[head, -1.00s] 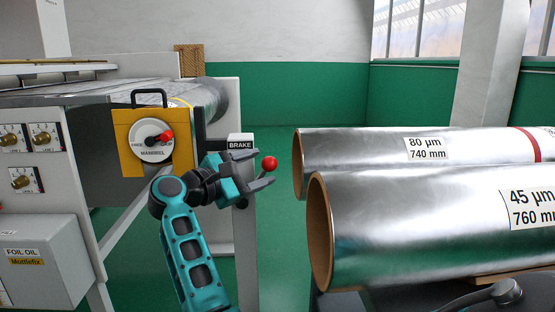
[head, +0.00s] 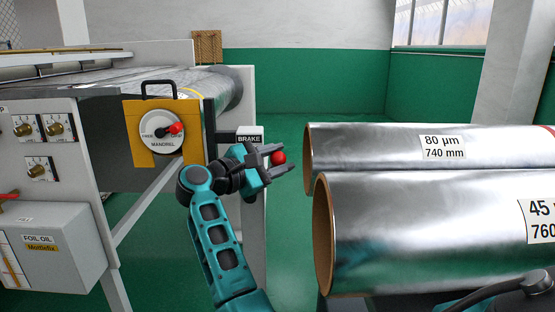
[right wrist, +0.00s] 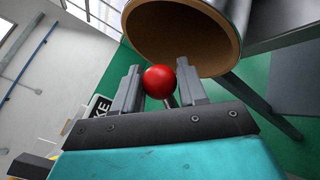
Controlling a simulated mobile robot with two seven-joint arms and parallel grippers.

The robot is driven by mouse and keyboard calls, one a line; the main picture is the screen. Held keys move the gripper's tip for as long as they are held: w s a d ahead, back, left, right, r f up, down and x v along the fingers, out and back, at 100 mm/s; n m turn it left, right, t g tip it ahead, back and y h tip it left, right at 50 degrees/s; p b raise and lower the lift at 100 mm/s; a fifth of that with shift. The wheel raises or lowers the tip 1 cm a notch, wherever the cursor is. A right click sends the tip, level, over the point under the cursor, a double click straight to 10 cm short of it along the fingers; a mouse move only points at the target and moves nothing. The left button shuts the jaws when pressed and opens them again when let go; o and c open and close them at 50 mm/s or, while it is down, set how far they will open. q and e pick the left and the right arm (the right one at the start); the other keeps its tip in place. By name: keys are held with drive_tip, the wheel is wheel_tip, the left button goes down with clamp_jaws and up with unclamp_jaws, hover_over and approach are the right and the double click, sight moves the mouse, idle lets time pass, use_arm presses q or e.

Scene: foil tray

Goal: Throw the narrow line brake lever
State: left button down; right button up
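The brake lever ends in a red ball knob (head: 278,158), beside the post with the BRAKE label (head: 249,139). My right gripper (head: 284,157) is at this knob, with one finger on each side of it. In the right wrist view the red knob (right wrist: 160,82) fills the gap between the fingers, which look to be touching it. Part of the lever's shaft shows behind the knob; the rest is hidden. My left gripper is not in view.
Large foil rolls (head: 420,190) lie close to the right of my right gripper. A yellow mandrel panel (head: 140,153) with a red-handled dial is on the machine at left. The FOIL OIL box (head: 50,262) is at lower left. Green floor shows behind.

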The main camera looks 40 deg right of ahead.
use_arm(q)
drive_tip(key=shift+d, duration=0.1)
use_arm(e)
clamp_jaws()
